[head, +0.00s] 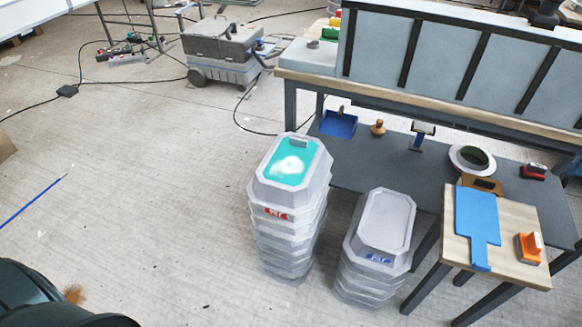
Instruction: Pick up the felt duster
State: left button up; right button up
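I cannot tell for sure which thing is the felt duster. An orange block (529,248) with a paler part lies at the right of the small wooden-topped table (512,215). A small red and dark block (533,172) lies on the grey low shelf behind it, at the right. A small grey piece (298,143) sits at the back edge of a teal patch with a white spot on the left stack of grey lidded boxes (264,199). Neither of my grippers shows in the head view.
A blue paddle-shaped board (478,222) lies on the small table. A second box stack (383,222) stands left of it. A blue tray (338,125), wooden knob (378,127) and white ring (472,158) are on the low shelf. The floor at left is mostly open, with cables (68,91).

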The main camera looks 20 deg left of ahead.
aim_at(529, 249)
jog(key=l+u, duration=0.25)
jog(key=l, duration=1.2)
jog(key=l+u, duration=0.3)
jog(key=l, duration=1.15)
